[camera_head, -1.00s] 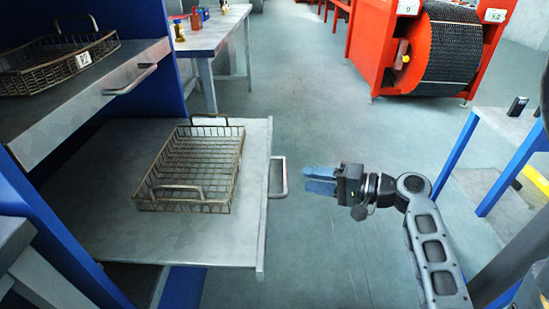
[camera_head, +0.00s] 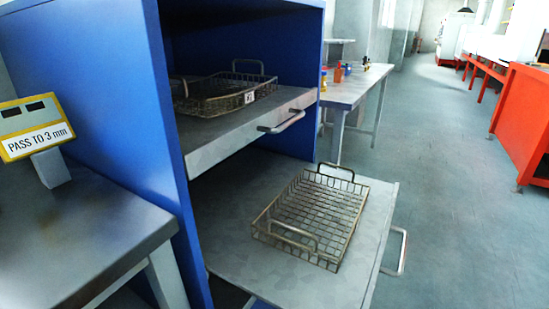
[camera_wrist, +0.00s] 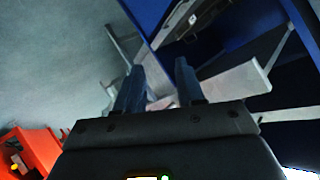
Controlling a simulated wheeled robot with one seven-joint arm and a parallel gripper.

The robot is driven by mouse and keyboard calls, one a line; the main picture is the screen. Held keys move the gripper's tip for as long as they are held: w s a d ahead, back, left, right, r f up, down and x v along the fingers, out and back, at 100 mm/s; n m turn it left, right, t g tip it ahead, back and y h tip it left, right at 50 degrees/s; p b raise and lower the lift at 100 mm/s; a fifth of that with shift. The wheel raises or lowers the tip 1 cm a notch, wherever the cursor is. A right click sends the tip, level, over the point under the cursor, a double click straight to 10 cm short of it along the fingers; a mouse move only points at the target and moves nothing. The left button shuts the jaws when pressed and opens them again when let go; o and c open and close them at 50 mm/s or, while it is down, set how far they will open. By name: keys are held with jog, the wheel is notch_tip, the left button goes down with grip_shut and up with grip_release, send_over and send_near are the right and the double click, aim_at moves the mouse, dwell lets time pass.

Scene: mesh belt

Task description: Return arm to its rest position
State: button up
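My gripper (camera_wrist: 159,80) shows in the wrist view with its two blue fingers apart and nothing held between them. It is open. Neither my arm nor my gripper shows in the head view now. Beyond the fingers, the wrist view shows floor at the left and parts of blue and grey furniture, tilted, at the upper right. I cannot tell how far the gripper is from these.
A blue cabinet (camera_head: 107,60) has a lower shelf (camera_head: 330,287) pulled out, bearing a wire basket (camera_head: 318,215). An upper shelf (camera_head: 215,140) bears another basket (camera_head: 222,92). A "PASS TO 3 mm" sign (camera_head: 38,130) stands on a left table (camera_head: 75,235). Floor at right is clear.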

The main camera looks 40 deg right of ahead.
jog(key=s+a+r+n+t+y, duration=0.3)
jog(key=s+a+r+n, duration=0.2)
jog(key=a+r+n, duration=0.55)
notch_tip(320, 180, up, 14)
jog(key=a+m+p, duration=0.1)
jog(key=p, duration=1.1)
jog(key=shift+a+f, duration=0.15)
jog(key=shift+f, duration=0.1)
